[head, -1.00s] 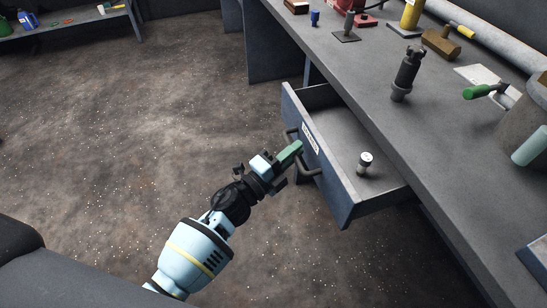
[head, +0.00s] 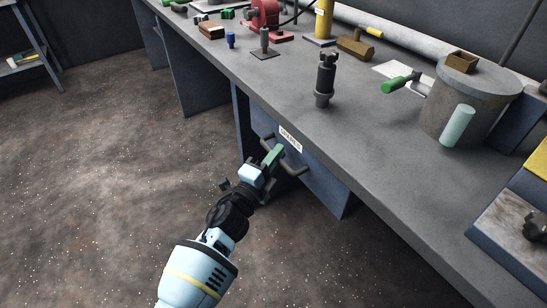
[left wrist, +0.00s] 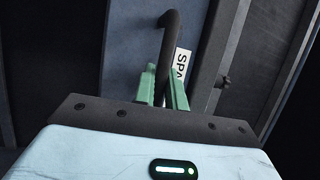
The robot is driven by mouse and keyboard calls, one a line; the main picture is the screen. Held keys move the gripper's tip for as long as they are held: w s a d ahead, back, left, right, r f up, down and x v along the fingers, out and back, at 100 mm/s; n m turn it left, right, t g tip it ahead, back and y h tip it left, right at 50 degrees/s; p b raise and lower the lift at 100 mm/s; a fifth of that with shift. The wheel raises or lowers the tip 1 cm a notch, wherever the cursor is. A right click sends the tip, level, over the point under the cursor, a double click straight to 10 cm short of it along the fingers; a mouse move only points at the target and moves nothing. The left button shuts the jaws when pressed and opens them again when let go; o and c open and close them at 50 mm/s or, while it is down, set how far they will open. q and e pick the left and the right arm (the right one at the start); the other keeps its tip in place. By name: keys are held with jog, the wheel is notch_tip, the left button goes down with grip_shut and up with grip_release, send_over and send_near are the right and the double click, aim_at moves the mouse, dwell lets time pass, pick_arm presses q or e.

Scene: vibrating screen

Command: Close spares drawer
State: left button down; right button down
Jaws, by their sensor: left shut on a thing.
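The spares drawer's blue-grey front (head: 326,187) is under the bench's front edge, with its white label (head: 290,139) near the top. The inside of the drawer is hidden; I cannot tell whether a small gap is left. Its dark bar handle (head: 293,168) sticks out towards the floor side. My left gripper (head: 272,157) has its green fingers shut on the handle. In the left wrist view, the fingers (left wrist: 164,92) are on either side of the handle bar (left wrist: 169,35), beside the label (left wrist: 182,65). My right gripper is not in view.
The bench top (head: 275,98) carries a dark cylindrical tool (head: 325,80), a grey bucket (head: 462,100), a wooden mallet (head: 356,47) and a red device (head: 264,18). The floor (head: 110,170) left of the bench is clear. A shelf (head: 25,62) stands far left.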

pick_arm(q)
jog(key=shift+d+r, duration=0.15)
jog(key=shift+r, duration=0.05)
jog(key=c, duration=1.7)
grip_release()
jog(key=shift+w, duration=0.1)
jog(key=shift+o, duration=1.2)
jog(key=shift+f, duration=0.15)
jog(key=shift+f, duration=0.1)
jog(key=v, duration=0.7)
jog(key=shift+s+p, duration=0.3)
jog(key=shift+p, duration=0.15)
